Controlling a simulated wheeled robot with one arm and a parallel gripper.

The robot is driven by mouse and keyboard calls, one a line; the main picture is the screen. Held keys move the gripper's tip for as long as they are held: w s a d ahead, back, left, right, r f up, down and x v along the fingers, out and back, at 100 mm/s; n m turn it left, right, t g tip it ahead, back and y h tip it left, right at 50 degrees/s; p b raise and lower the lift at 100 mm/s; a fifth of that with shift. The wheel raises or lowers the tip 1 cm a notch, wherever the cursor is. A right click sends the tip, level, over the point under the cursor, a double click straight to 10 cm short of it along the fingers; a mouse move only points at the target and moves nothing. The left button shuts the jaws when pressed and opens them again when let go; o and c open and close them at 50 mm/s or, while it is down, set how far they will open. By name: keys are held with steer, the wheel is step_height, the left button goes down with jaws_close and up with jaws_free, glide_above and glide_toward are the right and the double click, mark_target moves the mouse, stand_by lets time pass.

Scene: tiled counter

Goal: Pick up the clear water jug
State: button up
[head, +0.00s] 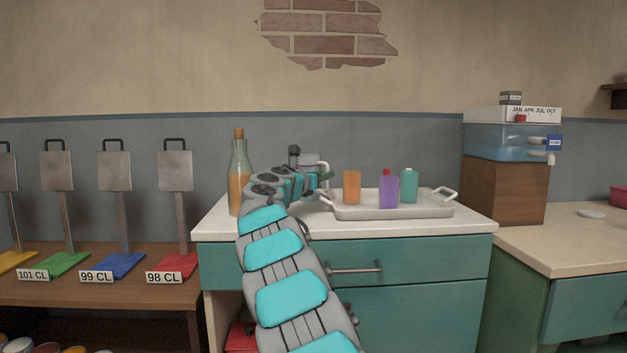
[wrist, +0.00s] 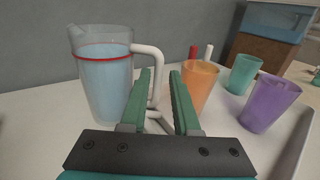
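The clear water jug (wrist: 104,85) stands upright on the white counter at the left of the wrist view. It has a red band, bluish water and a white handle (wrist: 156,62) on its right side. My gripper (wrist: 160,75) is open and empty. Its two green fingers point toward the handle, whose lower part shows in the gap between them; whether the fingers reach around it I cannot tell. In the head view my gripper (head: 322,178) hides most of the jug (head: 308,159).
A corked bottle (head: 238,175) stands left of my arm. A drink dispenser (head: 505,141) sits on a wooden box further right.

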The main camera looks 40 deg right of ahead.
steer(key=shift+p+x, duration=0.7)
steer(key=shift+x, duration=2.5)
steer(key=shift+w, duration=0.1)
steer(key=shift+c, duration=0.3)
jaws_close()
